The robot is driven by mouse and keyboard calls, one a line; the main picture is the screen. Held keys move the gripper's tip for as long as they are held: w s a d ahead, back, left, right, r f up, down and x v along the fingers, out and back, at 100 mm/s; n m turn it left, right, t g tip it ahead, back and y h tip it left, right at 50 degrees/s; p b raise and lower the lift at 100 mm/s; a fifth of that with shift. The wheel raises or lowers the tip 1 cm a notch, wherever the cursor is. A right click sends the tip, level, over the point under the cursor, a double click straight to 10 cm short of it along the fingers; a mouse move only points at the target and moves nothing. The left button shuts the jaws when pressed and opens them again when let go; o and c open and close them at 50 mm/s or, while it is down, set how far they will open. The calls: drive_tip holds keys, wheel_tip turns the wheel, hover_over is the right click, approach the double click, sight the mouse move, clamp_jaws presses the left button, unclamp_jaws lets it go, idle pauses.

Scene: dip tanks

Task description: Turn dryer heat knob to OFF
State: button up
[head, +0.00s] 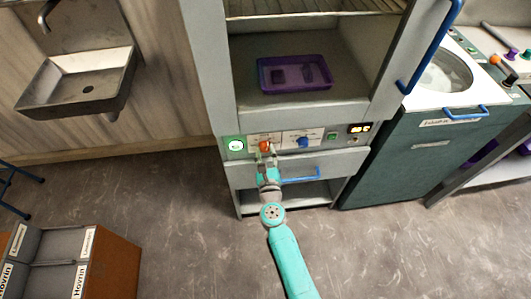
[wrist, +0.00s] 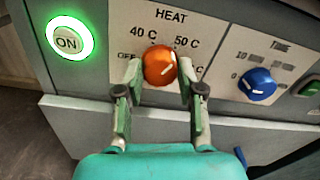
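The orange heat knob (wrist: 159,66) sits on the dryer's front panel (wrist: 100,20), under the word HEAT. Its white mark shows on the right side of its face. The labels OFF, 40 C and 50 C run around it from left to right; a further label at the right is partly hidden by a finger. My gripper (wrist: 160,74) is open, with one finger on each side of the knob. Narrow gaps seem to show between fingers and knob. In the head view, the gripper (head: 267,157) is at the orange knob (head: 265,146), partly covering it.
A lit green ON button (wrist: 69,41) is left of the knob. A blue time knob (wrist: 257,84) and a green button (wrist: 310,87) are to the right. Below is a drawer with a blue handle (head: 300,179). A purple tray (head: 294,73) sits inside the dryer.

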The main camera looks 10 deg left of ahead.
drive_tip(key=c, duration=0.4)
drive_tip(key=n, duration=0.6)
drive_tip(key=shift+a, duration=0.1)
drive_tip(key=n, duration=0.5)
drive_tip(key=shift+f, duration=0.15)
drive_tip(key=n, duration=0.4)
drive_tip(key=shift+n+y, duration=0.3)
drive_tip(key=shift+n, duration=0.1)
drive_tip(key=n, duration=0.4)
drive_tip(key=shift+f+n, duration=0.15)
drive_tip(key=shift+n, duration=2.15)
